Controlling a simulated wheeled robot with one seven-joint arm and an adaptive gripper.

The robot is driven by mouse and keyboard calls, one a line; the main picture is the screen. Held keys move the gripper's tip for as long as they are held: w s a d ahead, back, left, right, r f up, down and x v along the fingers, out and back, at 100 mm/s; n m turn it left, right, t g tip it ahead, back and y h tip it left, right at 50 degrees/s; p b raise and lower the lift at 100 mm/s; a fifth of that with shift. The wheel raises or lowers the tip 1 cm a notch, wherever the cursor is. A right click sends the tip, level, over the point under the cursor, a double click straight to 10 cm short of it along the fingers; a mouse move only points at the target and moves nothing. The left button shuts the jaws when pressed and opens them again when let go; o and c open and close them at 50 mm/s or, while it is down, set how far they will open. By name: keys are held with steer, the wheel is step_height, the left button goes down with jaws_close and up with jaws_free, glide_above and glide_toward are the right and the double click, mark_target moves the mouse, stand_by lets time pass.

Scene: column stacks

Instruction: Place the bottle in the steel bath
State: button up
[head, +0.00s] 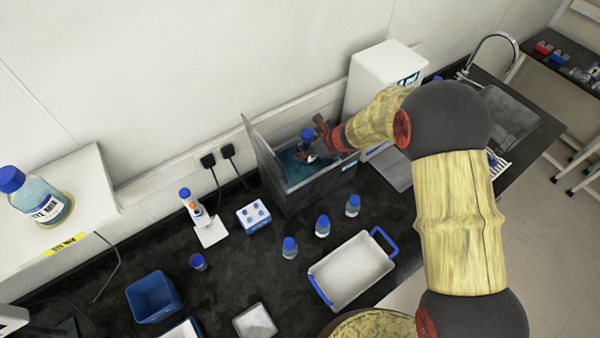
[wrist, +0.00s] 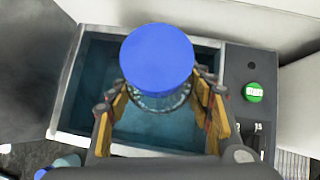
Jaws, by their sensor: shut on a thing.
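The steel bath (head: 323,184) is an open grey box with blue-green water in it, on the dark bench against the wall. Its rim also shows in the wrist view (wrist: 62,97). My gripper (head: 314,150) is shut on a blue-capped bottle (head: 307,134) over the bath opening. In the wrist view the bottle's blue cap (wrist: 157,59) is seen from above, with the gripper's fingers (wrist: 162,110) on both sides of the clear glass. The bottle's lower part is hidden, so I cannot tell whether it touches the water or floor of the bath.
The bath's raised lid (head: 262,160) stands at its left. Several small blue-capped bottles (head: 322,226) stand in front, near a white tray with blue handles (head: 350,270). A white machine (head: 375,80) stands behind right. A green button (wrist: 254,92) sits on the bath's right panel.

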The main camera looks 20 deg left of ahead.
step_height(320, 180, down, 9)
steer(key=shift+r, duration=0.1)
stand_by(0.4)
steer(key=shift+f, duration=0.2)
steer(key=o, duration=1.5)
steer(key=shift+o, duration=0.3)
steer(key=shift+r, duration=0.1)
steer(key=shift+s+d+r, duration=0.1)
steer(key=shift+d+r, duration=0.1)
steer(key=shift+r, duration=0.1)
steer(key=p+v, duration=0.3)
steer(key=v, duration=0.8)
steer(key=shift+d+p, duration=0.15)
steer(key=shift+p, duration=0.2)
steer(key=shift+s, duration=0.15)
